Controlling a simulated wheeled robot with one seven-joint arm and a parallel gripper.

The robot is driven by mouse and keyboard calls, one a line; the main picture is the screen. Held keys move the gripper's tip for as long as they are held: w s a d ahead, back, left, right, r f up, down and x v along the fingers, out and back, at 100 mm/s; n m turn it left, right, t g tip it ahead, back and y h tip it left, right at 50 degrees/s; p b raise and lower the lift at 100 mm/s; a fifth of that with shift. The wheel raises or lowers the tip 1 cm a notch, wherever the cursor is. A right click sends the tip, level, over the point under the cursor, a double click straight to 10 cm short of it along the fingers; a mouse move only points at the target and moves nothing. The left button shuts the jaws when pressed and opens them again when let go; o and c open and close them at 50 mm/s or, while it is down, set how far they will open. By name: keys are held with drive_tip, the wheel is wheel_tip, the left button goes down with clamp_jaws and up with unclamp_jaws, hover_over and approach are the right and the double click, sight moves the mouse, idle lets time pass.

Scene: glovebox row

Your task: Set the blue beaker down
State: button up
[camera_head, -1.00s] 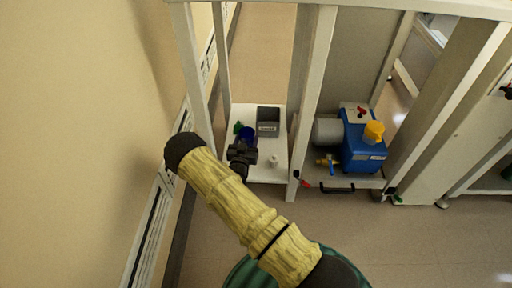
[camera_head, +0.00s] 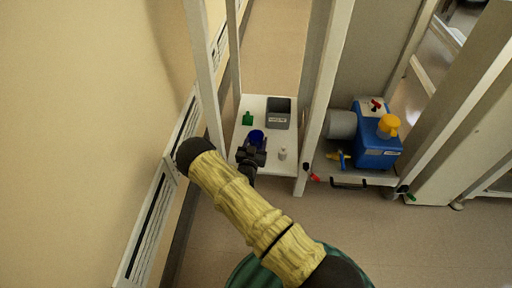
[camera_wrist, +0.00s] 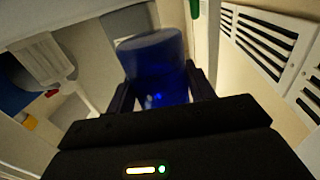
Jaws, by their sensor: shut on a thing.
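The blue beaker (camera_head: 256,137) is at the far end of my arm, over the white lower shelf (camera_head: 243,165) of the left bay. My gripper (camera_head: 252,153) is shut on it from the near side. In the wrist view the beaker (camera_wrist: 152,62) stands between the two fingers (camera_wrist: 160,90) of my gripper, its rim facing away from the palm. I cannot tell whether its base touches the shelf.
On the same shelf are a green item (camera_head: 248,119), a grey labelled bin (camera_head: 278,115) and a small white bottle (camera_head: 282,154). A white post (camera_head: 323,100) divides this bay from a blue pump (camera_head: 375,145). A wall vent (camera_head: 150,225) runs along the left.

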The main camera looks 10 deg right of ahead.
drive_tip(key=shift+f+b, duration=0.45)
drive_tip(key=shift+f, duration=0.8)
drive_tip(key=shift+f, duration=0.25)
drive_tip(key=o, duration=0.9)
drive_tip(key=shift+r, duration=0.1)
drive_tip(key=shift+o, duration=0.2)
